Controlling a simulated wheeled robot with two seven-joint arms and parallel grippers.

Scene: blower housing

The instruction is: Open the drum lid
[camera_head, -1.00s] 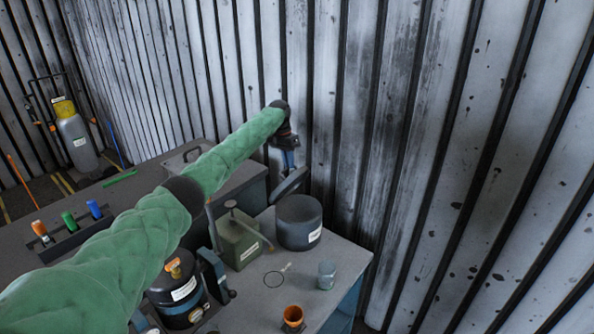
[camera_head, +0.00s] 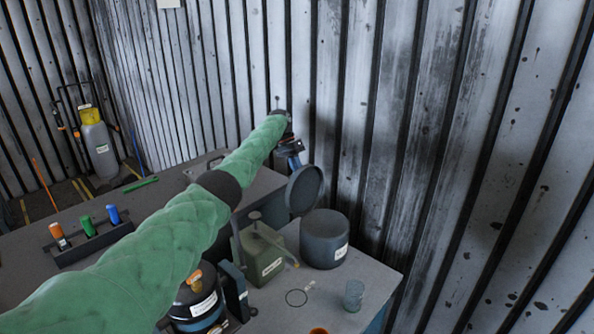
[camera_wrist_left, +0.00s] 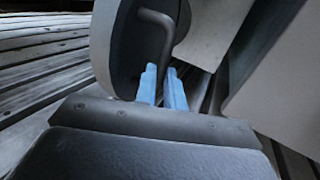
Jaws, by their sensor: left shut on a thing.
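The drum (camera_head: 324,240) is a dark grey cylinder with a white label, standing on the bench near the corrugated wall. Its round dark lid (camera_head: 304,190) is tilted up steeply above the drum's left back side, apart from most of the rim. My left gripper (camera_head: 293,161) is behind and above the lid, at its upper left edge. In the left wrist view, the blue fingers of my left gripper (camera_wrist_left: 163,88) are shut on the lid's bent grey handle (camera_wrist_left: 166,40), with the lid's disc (camera_wrist_left: 118,50) beside it. My right gripper is not in view.
A green box (camera_head: 258,252) with a lever stands left of the drum. A glass (camera_head: 354,295) and a ring (camera_head: 296,298) sit in front. A black canister (camera_head: 199,303) is at the lower left. Coloured handles (camera_head: 88,226) stand in a rack further left.

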